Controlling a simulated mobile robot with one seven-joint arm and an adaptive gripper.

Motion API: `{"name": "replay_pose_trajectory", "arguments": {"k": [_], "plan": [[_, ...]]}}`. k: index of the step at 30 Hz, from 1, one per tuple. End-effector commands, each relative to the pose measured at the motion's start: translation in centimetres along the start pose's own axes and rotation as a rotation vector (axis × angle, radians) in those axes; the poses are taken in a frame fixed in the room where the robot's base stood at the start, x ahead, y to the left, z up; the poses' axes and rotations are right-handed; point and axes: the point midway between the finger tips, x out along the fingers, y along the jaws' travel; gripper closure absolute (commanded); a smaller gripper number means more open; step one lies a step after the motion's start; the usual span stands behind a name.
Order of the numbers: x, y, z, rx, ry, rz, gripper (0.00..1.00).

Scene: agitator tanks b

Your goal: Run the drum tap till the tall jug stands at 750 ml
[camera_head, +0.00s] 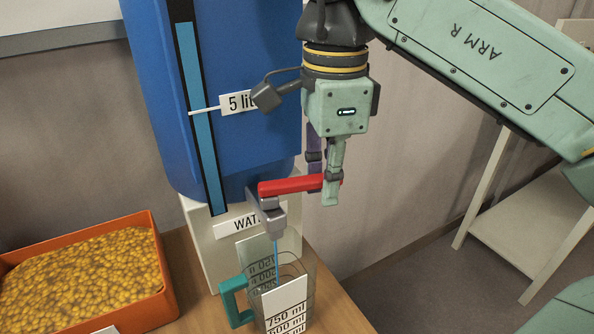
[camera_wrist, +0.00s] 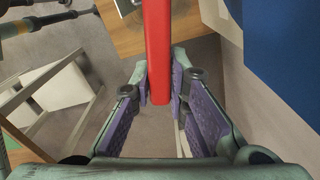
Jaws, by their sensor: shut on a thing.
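The blue drum (camera_head: 245,150) stands on a pale block, with a level strip (camera_head: 195,95) and a "5 lit" tag on its front. Its grey tap (camera_head: 271,215) has a red lever handle (camera_head: 290,186) turned out to the right. A thin blue stream (camera_head: 276,250) falls from the spout into the clear tall jug (camera_head: 309,265). The jug has a teal handle and a scale showing 750 ml near its top; the water level in it is hard to make out. My gripper (camera_head: 330,180) is shut on the lever's free end; the wrist view also shows the red lever (camera_wrist: 158,50) between the purple-padded fingers.
An orange crate (camera_head: 160,255) full of yellow pieces stands left of the drum on the wooden table (camera_head: 340,310). A pale shelf stand (camera_head: 530,225) stands on the floor to the right. The space right of the jug is clear.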

Motion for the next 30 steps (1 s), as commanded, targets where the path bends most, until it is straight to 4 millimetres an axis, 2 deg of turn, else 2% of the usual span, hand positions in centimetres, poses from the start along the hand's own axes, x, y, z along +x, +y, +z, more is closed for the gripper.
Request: {"name": "replay_pose_trajectory", "arguments": {"k": [5, 15, 30], "plan": [[0.0, 1.1, 0.2, -0.002, -0.005, -0.002, 1.00], [0.0, 3.1, 0.2, -0.006, -0.002, 0.002, 0.91], [0.1, 3.5, 0.2, -0.005, 0.001, 0.004, 0.89]]}}
